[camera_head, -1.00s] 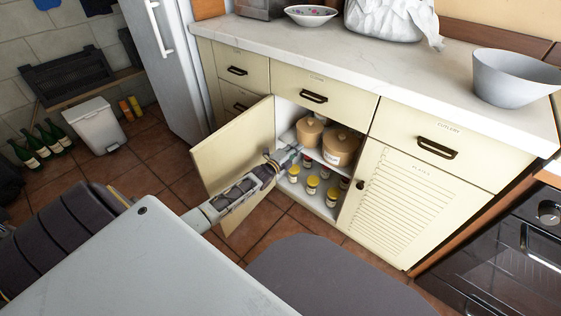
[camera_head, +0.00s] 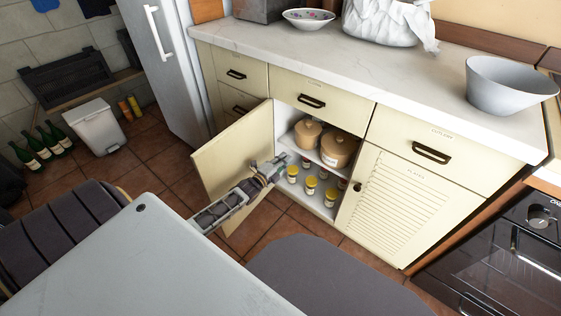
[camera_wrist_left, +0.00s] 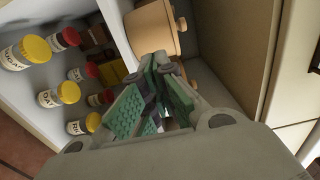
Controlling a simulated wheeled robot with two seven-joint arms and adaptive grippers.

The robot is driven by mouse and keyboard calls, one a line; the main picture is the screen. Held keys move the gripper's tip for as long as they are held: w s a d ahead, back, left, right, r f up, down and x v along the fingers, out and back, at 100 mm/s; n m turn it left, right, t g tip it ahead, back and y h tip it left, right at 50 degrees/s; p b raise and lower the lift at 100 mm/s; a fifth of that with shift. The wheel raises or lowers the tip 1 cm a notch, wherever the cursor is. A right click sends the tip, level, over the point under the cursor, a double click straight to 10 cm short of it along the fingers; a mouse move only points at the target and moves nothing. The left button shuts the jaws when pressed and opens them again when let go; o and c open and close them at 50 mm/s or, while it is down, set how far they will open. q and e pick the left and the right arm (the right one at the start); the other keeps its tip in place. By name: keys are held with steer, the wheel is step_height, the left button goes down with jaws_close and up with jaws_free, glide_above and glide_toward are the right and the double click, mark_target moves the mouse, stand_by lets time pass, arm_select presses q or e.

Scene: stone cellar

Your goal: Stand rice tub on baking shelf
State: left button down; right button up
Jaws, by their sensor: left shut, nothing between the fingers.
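Two tan lidded tubs, a left one (camera_head: 308,134) and a larger right one (camera_head: 339,149), stand upright side by side on the upper shelf of the open cupboard. I cannot read which is the rice tub, nor any label naming the baking shelf. One tub also shows in the left wrist view (camera_wrist_left: 150,30), just beyond the fingers; part of another is behind them. My left gripper (camera_head: 285,160) is shut and empty at the cupboard opening, in front of and below the left tub. Its green-padded fingers (camera_wrist_left: 160,66) show in the left wrist view. My right gripper is out of view.
Several yellow- and red-lidded jars (camera_head: 310,186) stand on the lower shelf, close below my left gripper. The open cupboard door (camera_head: 225,160) is left of my arm. A grey chair seat (camera_head: 325,280) is in front. The marble counter (camera_head: 400,70) has bare room.

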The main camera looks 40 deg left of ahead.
arm_select(q)
steer(key=shift+s+a+p, duration=0.1)
steer(key=shift+s+p, duration=0.25)
steer(key=shift+s, duration=0.9)
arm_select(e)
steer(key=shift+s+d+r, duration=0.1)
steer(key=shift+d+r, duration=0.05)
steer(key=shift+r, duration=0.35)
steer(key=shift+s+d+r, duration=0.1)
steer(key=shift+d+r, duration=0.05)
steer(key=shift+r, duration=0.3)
